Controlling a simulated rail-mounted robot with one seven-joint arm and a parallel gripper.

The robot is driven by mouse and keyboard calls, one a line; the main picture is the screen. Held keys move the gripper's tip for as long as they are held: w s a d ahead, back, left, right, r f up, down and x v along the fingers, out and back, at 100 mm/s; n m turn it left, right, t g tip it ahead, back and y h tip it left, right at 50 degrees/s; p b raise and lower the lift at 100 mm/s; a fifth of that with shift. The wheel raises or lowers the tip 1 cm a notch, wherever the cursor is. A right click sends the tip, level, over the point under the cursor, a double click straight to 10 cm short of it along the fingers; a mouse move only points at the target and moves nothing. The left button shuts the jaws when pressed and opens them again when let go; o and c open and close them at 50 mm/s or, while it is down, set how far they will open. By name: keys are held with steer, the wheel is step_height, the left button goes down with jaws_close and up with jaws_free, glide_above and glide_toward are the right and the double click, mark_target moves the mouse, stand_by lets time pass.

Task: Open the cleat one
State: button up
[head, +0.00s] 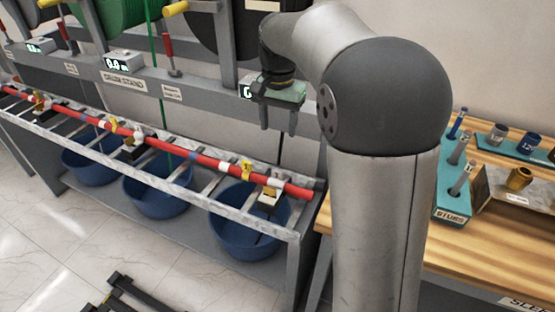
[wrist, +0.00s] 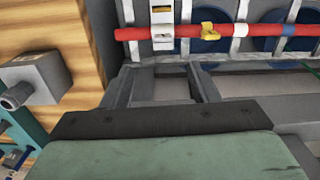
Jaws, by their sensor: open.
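A red cable (head: 205,160) runs along a grey ladder rack and passes through several cleats. The rightmost cleat (head: 270,193) is pale with a dark and yellowish top. In the wrist view a white cleat (wrist: 163,32) sits around the cable, ahead of my fingers. I cannot read a number on it or tell if its latch is shut. A yellow tag (head: 246,170) sits beside it on the cable. My gripper (head: 279,122) is open and empty, pointing down above the rack's right end. In the wrist view its two fingers (wrist: 162,78) stand apart, short of the cleat.
Blue tubs (head: 240,221) stand under the rack. A drum stand beam (head: 150,78) with displays and drums runs behind. A wooden bench (head: 490,218) with a teal stubs holder (head: 453,200) is at right. My arm blocks part of the head view.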

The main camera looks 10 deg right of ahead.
mark_target(278, 170)
steer(key=f, duration=1.1)
steer(key=w+f, duration=0.1)
steer(key=f, duration=0.5)
steer(key=shift+w+d, duration=0.1)
